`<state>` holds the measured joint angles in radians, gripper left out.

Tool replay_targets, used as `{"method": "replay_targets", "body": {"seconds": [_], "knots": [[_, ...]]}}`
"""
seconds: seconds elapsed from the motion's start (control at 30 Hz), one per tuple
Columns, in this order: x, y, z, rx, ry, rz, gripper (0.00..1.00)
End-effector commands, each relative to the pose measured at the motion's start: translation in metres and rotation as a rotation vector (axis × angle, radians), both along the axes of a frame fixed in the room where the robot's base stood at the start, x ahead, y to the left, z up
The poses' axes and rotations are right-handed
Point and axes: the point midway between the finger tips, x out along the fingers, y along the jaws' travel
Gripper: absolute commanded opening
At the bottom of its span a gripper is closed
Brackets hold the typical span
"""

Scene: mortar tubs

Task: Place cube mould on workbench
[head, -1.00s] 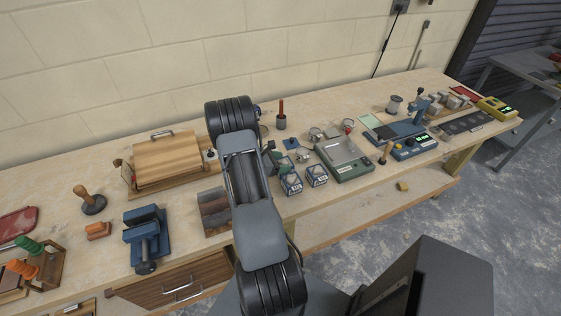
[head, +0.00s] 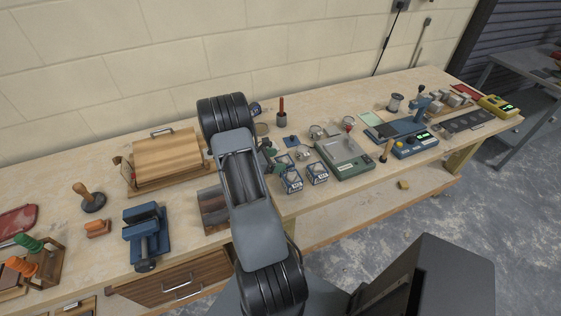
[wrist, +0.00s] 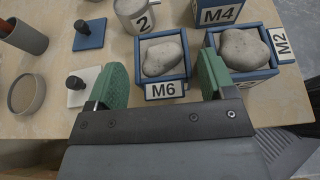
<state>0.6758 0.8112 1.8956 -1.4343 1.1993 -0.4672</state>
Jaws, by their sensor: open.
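In the wrist view a blue open-topped cube mould labelled M6 (wrist: 163,91), heaped with grey mortar, stands on the bench between and just beyond the green fingertips of my open gripper (wrist: 162,76). A second filled mould labelled M2 (wrist: 282,44) is to its right, by the right finger. A mould labelled M4 (wrist: 217,14) is behind, partly cut off. In the head view two blue moulds (head: 291,181) (head: 317,173) stand just right of my gripper (head: 271,160), which my arm partly hides; I cannot match their labels there.
The workbench (head: 60,180) is crowded. A metal cup marked 2 (wrist: 135,14), a blue plate (wrist: 89,35), a pale plate with a dark knob (wrist: 83,88) and a round dish (wrist: 27,95) surround the moulds. A green scale (head: 345,155) stands to the right.

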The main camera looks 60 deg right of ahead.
Motion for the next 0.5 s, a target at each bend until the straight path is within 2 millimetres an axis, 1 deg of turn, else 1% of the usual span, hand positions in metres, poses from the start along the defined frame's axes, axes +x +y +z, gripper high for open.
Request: {"method": "replay_targets", "body": {"seconds": [0.03,0.2,0.4,0.5], "knots": [[0.007,0.008,0.002,-0.002,-0.002,0.004,0.76],[0.026,0.033,0.015,-0.001,-0.002,0.005,0.76],[0.042,0.057,0.027,0.001,-0.001,0.003,0.76],[0.048,0.064,0.032,0.0,-0.001,0.002,0.76]]}}
